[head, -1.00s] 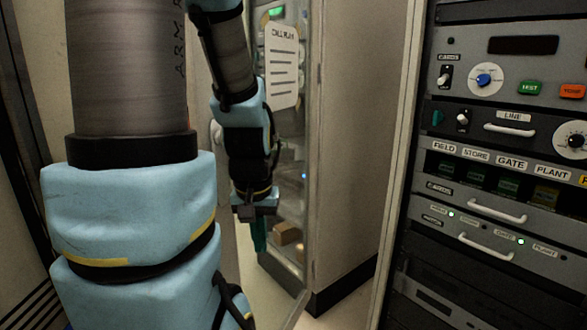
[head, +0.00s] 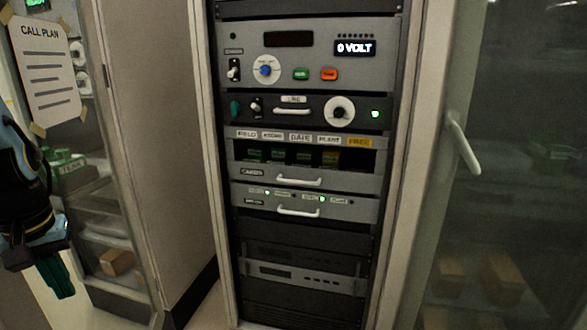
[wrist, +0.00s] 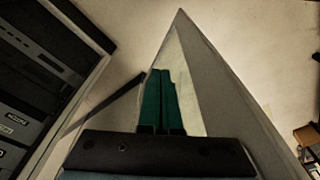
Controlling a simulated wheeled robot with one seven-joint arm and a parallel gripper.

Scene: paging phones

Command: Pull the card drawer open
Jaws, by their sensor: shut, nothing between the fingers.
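The card drawer (head: 340,183) is a grey panel labelled CARDS in the middle of the rack, with a white bar handle (head: 299,181). It looks flush with the panels around it. Several green cards and a yellowish one show in the dark slot above it. My gripper (head: 57,276) is at the left edge of the head view, well left of the rack and touching nothing. In the wrist view its two green fingers (wrist: 161,100) are shut together and empty. The drawer handle cannot be made out there.
A lower panel with a similar handle (head: 298,212) sits just under the card drawer. A LINE panel handle (head: 292,111) is above. The rack's open glass door (head: 500,200) stands at the right. A glass-fronted cabinet with a CALL PLAN sheet (head: 48,70) is at the left.

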